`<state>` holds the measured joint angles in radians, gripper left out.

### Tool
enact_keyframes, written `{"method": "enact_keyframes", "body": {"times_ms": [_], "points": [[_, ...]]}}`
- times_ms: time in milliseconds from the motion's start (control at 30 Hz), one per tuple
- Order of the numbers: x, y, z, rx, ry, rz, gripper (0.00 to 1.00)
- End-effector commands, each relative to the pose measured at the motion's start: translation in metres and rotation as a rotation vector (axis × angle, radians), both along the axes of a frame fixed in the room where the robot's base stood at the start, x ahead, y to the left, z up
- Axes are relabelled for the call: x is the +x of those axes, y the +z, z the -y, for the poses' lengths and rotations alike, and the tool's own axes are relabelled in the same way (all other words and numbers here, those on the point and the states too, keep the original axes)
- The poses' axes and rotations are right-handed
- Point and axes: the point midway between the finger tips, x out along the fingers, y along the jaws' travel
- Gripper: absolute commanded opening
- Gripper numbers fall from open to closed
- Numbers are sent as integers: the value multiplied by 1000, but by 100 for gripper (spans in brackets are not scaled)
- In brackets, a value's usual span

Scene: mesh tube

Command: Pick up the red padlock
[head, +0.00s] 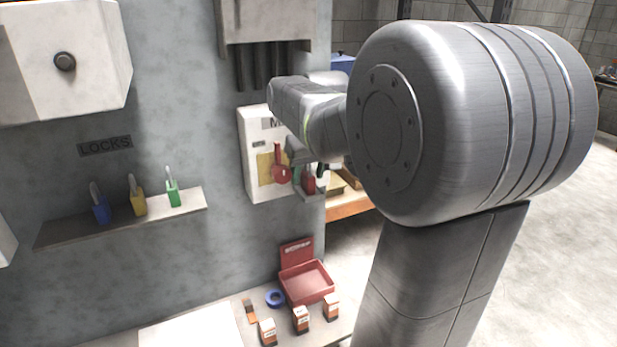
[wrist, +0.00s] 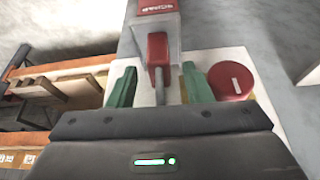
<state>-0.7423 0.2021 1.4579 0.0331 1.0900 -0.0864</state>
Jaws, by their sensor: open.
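The red padlock (wrist: 157,48) shows in the wrist view, with its grey shackle (wrist: 160,84) towards me. My gripper (wrist: 160,86) is open, with one green fingertip on each side of the shackle and a gap on both sides. In the head view, my gripper (head: 309,172) is at the white switch box (head: 256,190), and the padlock (head: 309,185) is partly hidden by it. How the padlock is held there cannot be told. A red switch handle (head: 281,168) is just left of the gripper; its round red part (wrist: 232,80) is right of the fingers in the wrist view.
Blue (head: 101,209), yellow (head: 138,203) and green (head: 173,193) padlocks stand on a wall shelf (head: 60,235). A red tray (head: 306,283), blue tape roll (head: 275,298) and small boxes (head: 301,320) are on the bench below. A wooden rack (wrist: 60,85) is left in the wrist view.

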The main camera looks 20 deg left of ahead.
Motion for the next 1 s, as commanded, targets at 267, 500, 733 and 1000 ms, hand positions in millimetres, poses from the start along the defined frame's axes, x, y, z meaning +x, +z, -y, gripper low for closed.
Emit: {"method": "enact_keyframes", "body": {"times_ms": [267,500,733,1000], "points": [[0,-2,-1,0,0,0,40],[0,-2,-1,0,0,0,0],[0,-1,-1,1,0,1,0],[1,17,-1,3,1,3,0]]}}
